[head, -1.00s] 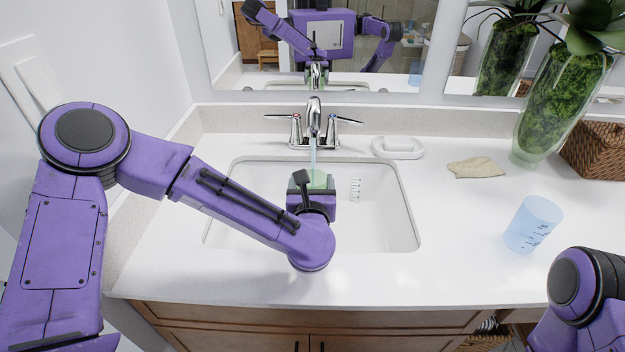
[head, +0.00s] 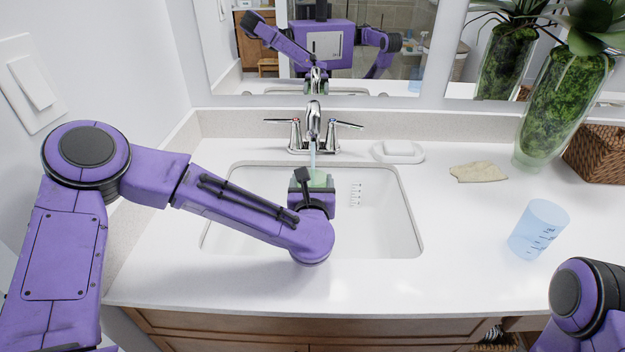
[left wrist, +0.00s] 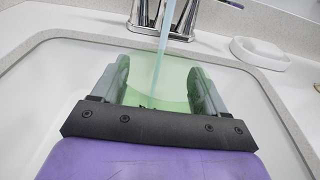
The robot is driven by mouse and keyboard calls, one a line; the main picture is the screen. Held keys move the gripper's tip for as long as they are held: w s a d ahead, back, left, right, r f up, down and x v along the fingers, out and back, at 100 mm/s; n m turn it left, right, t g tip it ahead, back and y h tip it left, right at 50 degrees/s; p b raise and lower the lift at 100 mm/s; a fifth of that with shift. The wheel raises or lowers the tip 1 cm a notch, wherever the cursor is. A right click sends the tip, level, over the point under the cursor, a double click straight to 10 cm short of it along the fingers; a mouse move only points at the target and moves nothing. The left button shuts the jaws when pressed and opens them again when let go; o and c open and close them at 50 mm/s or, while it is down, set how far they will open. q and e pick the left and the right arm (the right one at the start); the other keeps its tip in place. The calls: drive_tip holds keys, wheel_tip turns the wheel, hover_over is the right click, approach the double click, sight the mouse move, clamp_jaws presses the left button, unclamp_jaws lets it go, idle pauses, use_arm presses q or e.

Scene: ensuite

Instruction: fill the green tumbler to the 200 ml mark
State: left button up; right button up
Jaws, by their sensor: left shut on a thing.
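The green tumbler (head: 319,178) is under the faucet (head: 313,125), over the sink, mostly hidden behind my left gripper (head: 312,183) in the head view. In the left wrist view the green tumbler (left wrist: 160,80) sits between the two fingers of my left gripper (left wrist: 158,88), which is shut on it. A stream of water (head: 312,158) runs from the spout into the tumbler, also seen in the left wrist view (left wrist: 165,40). The water level against the marks cannot be read. Only part of my right arm shows at lower right; its gripper is out of view.
A blue translucent tumbler (head: 538,229) with marks stands on the counter at right. The white sink (head: 385,225) surrounds the left gripper.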

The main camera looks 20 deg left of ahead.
use_arm(q)
drive_tip(key=x, duration=0.3)
drive_tip(key=r+b+x, duration=0.1)
drive_tip(key=x, duration=0.2)
drive_tip(key=b+x, duration=0.1)
drive_tip(key=x, duration=0.2)
drive_tip(key=shift+w+r, duration=0.15)
drive_tip(key=shift+r, duration=0.1)
idle(6.8)
